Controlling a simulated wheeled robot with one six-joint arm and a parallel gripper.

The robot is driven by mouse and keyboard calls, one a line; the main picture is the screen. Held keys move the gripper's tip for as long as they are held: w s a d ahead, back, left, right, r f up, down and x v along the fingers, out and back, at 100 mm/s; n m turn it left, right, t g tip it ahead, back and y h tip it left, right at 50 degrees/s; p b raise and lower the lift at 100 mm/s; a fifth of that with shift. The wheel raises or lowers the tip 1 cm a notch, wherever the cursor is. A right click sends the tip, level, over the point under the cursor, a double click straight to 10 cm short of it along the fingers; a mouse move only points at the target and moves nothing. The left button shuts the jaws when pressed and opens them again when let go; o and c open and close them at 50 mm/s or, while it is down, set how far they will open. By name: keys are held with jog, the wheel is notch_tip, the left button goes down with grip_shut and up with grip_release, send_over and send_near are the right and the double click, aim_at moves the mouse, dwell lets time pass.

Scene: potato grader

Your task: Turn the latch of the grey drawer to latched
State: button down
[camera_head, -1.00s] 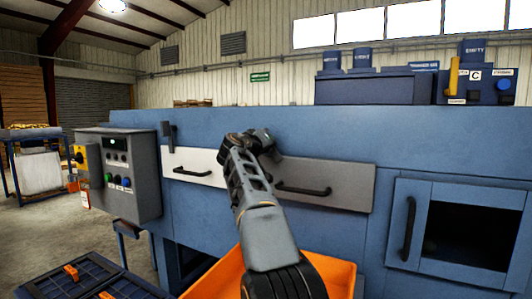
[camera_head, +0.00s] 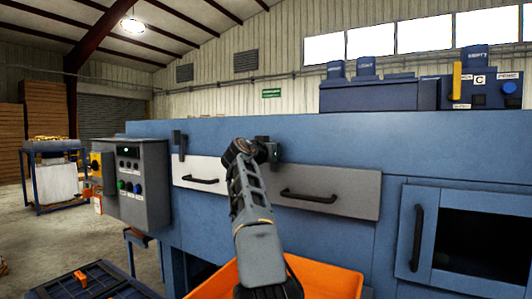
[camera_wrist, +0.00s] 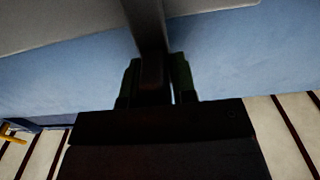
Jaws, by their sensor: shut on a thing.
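The grey drawer (camera_head: 352,188) is closed flush in the blue machine front, with a black bar handle (camera_head: 308,196). My gripper (camera_head: 268,150) is at the drawer's upper left edge, shut on its latch. In the head view my wrist and gripper mostly hide this latch. In the wrist view the dark latch bar (camera_wrist: 150,35) runs from the top down between the two fingers of my gripper (camera_wrist: 154,85). I cannot tell from the head view exactly how the latch is turned.
A white drawer (camera_head: 200,173) with its own upright dark latch (camera_head: 180,142) is left of the grey one. A grey control box (camera_head: 139,183) juts out further left. An orange bin (camera_head: 332,283) stands below my arm. A blue framed door (camera_head: 415,235) is at right.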

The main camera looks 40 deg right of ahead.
dwell(0.5)
jog(key=c, duration=1.1)
grip_release()
jog(key=shift+s+a+f+b, duration=0.1)
jog(key=shift+s+a+b, duration=0.05)
jog(key=shift+a+b, duration=0.3)
jog(key=b+v, duration=0.4)
jog(key=v, duration=0.8)
jog(key=shift+s+a, duration=0.15)
jog(key=shift+a, duration=0.2)
